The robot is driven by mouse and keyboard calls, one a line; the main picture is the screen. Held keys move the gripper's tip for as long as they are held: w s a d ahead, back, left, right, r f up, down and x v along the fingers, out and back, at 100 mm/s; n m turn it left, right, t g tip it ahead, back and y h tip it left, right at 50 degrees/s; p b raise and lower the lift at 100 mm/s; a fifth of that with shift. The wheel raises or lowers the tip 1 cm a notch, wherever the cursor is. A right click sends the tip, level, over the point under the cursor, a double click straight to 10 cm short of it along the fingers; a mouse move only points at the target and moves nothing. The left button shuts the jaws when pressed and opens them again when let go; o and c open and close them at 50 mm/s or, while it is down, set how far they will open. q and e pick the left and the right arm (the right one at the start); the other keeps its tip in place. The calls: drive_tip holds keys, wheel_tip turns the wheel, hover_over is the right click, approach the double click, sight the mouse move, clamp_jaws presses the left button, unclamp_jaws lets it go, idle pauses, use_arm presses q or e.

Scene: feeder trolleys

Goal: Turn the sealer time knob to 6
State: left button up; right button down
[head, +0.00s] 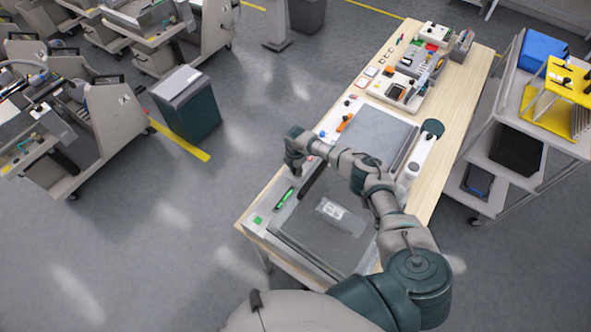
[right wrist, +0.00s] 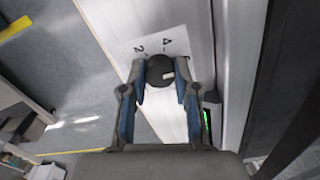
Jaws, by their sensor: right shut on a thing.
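The sealer (head: 274,213) lies on the near end of the wooden table, with a light control strip along its left side and a dark flat bed. My right gripper (head: 293,168) is down over that strip; the knob is hidden there in the head view. In the right wrist view the black time knob (right wrist: 160,70) sits between the fingertips of my right gripper (right wrist: 161,82), which is shut on it. A pale mark shows on the knob. The printed figures 2 and 4 show beside it; other figures are hidden or cannot be read. My left gripper is not in view.
A clear packet (head: 335,212) lies on the sealer's bed. A green-lit display (head: 284,197) is close to my right gripper. Further along the table (head: 462,80) stand several small devices. A trolley (head: 490,150) is at the right; open floor lies left.

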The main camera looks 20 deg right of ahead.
sight(295, 170)
drive_tip(key=shift+w+r, duration=0.15)
drive_tip(key=shift+w, duration=0.05)
drive_tip(key=c, duration=0.9)
unclamp_jaws()
drive_tip(key=shift+o, duration=0.2)
wheel_tip(295, 170, up, 12)
drive_tip(key=shift+f, duration=0.2)
drive_tip(key=shift+f, duration=0.1)
